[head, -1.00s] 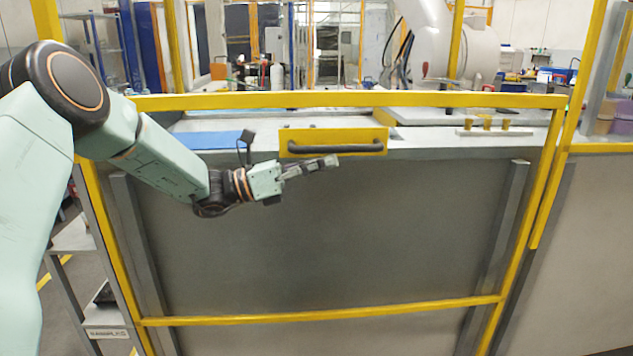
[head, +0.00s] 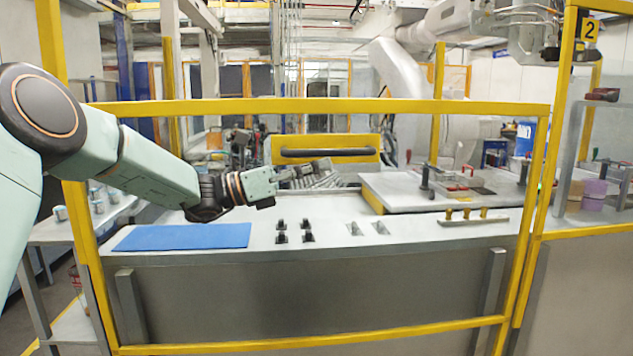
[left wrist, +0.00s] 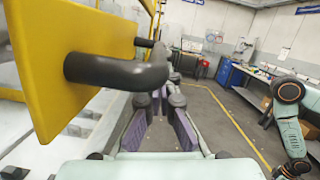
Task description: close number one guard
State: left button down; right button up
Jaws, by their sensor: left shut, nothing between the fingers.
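The guard is a yellow-framed screen (head: 320,106) spanning the front of the bench. In the left wrist view the plate (left wrist: 80,25) and handle (left wrist: 110,72) fill the upper left. My left gripper (head: 325,163) is shut and empty, just under the handle in the head view. In the left wrist view the gripper (left wrist: 163,118) lies below and right of the handle; whether it touches is unclear. My right gripper is not in view.
Behind the guard, the bench (head: 330,215) carries a blue mat (head: 185,237), small black fixtures (head: 294,230) and a raised plate (head: 400,192). A number 2 sign (head: 590,31) is at the upper right. Open floor (left wrist: 215,135) shows in the left wrist view.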

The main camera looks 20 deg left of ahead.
pick_arm(q)
notch_tip(320, 180, up, 25)
jog(key=p, duration=1.5)
jog(key=shift+p, duration=0.4)
jog(key=shift+a+r, duration=0.15)
jog(key=s+a+f+b, duration=0.3)
jog(key=s+a+f, duration=0.3)
jog(key=a+f, duration=0.1)
jog(key=shift+a+f, duration=0.1)
jog(key=shift+a, duration=0.1)
